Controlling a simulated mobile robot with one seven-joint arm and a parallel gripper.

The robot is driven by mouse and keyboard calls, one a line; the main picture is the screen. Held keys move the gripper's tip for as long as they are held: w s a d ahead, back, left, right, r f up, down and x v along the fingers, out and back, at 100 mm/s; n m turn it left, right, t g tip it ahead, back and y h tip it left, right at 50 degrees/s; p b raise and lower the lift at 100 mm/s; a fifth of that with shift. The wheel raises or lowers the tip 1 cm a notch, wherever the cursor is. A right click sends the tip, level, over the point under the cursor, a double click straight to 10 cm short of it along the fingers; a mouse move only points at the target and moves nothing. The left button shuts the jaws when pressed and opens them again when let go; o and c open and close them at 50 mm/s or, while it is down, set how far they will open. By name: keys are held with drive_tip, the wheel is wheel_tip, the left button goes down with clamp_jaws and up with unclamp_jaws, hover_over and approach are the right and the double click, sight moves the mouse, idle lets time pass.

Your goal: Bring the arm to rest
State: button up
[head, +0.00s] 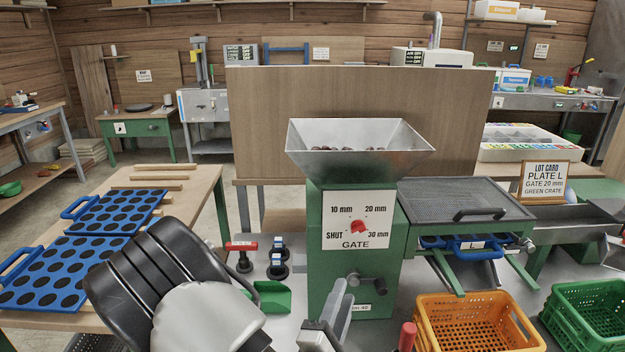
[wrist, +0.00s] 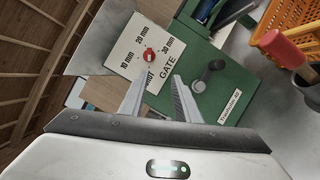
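My gripper (head: 340,296) is in front of the green hopper machine (head: 325,285), low and left of its crank (head: 366,283). In the wrist view my gripper (wrist: 158,84) shows two pale fingers standing apart with nothing between them, so it is open and empty. Beyond the fingertips are the gate dial's red knob (wrist: 150,54) and the crank (wrist: 208,72). My black and white arm reaches in from the lower left of the head view, hiding part of the bench.
The steel hopper (head: 360,150) holds brown chestnuts. A blue-handled plate labelled L (head: 473,247) sits under the mesh tray (head: 465,205). Orange (head: 470,312) and green (head: 590,310) crates stand at right. Blue perforated plates (head: 70,270) lie left. A red-handled tool (head: 242,246) stands near my arm.

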drive_tip(key=w+a+f+m+g+y, duration=0.15)
drive_tip(key=w+m+g+y, duration=0.25)
drive_tip(key=m+g, duration=0.45)
drive_tip(key=s+a+r+m+y, duration=0.3)
drive_tip(key=r+m+y, duration=0.2)
drive_tip(key=r, duration=0.3)
drive_tip(key=s+d+r+m+g+h, duration=0.1)
drive_tip(key=s+d+r+m, duration=0.1)
drive_tip(key=s+d+r, duration=0.3)
drive_tip(key=s+d+r+m+g, duration=0.1)
drive_tip(key=s+d+r, duration=0.1)
drive_tip(key=s, duration=0.6)
drive_tip(key=s+d+r+m+g+h, duration=0.1)
drive_tip(key=s+d+r+m+g, duration=0.1)
drive_tip(key=s+d+r, duration=0.3)
wheel_tip(320, 180, up, 19)
drive_tip(key=s+a+p, duration=0.1)
drive_tip(key=p, duration=1.9)
drive_tip(key=shift+a, duration=0.15)
